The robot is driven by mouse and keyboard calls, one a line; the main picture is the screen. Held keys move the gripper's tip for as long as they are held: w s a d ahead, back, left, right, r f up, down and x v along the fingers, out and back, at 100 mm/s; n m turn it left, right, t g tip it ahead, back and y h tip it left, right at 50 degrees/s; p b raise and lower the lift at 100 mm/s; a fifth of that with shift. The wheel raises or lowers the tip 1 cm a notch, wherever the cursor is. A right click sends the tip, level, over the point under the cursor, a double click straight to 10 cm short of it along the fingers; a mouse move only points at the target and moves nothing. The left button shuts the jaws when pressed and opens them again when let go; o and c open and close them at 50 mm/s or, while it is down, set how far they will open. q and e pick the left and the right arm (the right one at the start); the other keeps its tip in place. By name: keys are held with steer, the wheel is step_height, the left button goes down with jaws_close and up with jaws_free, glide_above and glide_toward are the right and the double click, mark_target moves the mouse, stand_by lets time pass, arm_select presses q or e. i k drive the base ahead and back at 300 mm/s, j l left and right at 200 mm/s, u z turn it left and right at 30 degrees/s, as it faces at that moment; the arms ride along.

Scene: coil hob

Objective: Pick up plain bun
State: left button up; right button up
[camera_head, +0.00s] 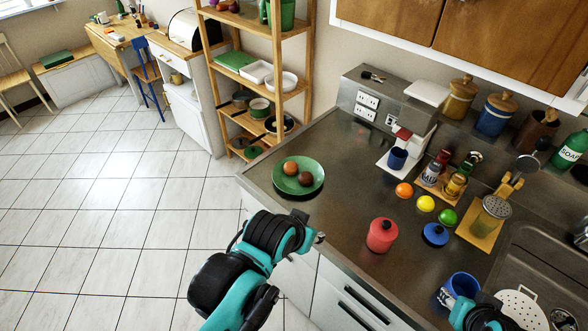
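Two round bun-like items lie on a green plate (313,165) at the left end of the counter. One is a lighter orange-brown bun (290,168). The other is a darker brown bun (305,179), close in front of it. Which is called plain is not marked; the lighter one looks plainer. My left arm (270,245) reaches in from the bottom, its end near the counter's front edge, below the plate and apart from it. Its fingers are not clearly visible.
Right of the plate is bare counter (335,215). A blue mug (457,289) is beside my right arm. A shelf (262,80) stands behind.

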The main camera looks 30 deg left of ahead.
mark_target(290, 168)
steer(key=j, duration=0.55)
steer(key=i+j+u, duration=0.1)
steer(key=j, duration=0.45)
steer(key=i+j, duration=0.15)
steer(key=j, duration=0.45)
